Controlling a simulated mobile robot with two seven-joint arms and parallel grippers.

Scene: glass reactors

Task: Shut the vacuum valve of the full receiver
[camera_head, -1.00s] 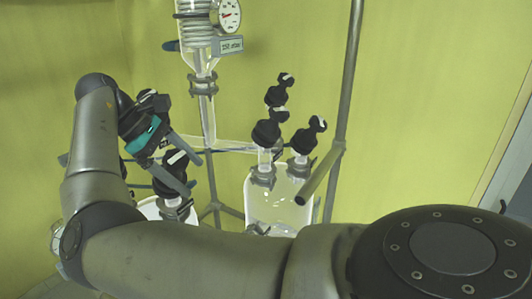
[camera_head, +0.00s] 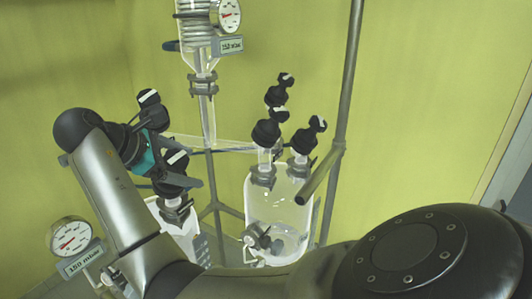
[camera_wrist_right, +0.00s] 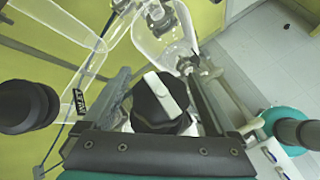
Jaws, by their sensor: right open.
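My right gripper (camera_head: 182,178) is open, its two fingers on either side of a black valve knob with a white bar (camera_head: 176,158) above the left glass receiver (camera_head: 182,228). In the wrist view the knob (camera_wrist_right: 164,92) sits between the spread fingers (camera_wrist_right: 160,80); I cannot tell whether they touch it. The right glass receiver (camera_head: 262,205) has clear liquid low inside and black valves (camera_head: 267,132) and (camera_head: 303,140) on top. My arm hides part of the left receiver, so I cannot tell its fill level. My left gripper is not in view.
A gauge marked 150 mbar (camera_head: 70,237) stands at the lower left. A condenser (camera_head: 196,40) with another gauge (camera_head: 229,15) hangs above. A metal pole (camera_head: 347,90) rises right of the right receiver. Another black valve (camera_head: 152,105) stands behind my wrist.

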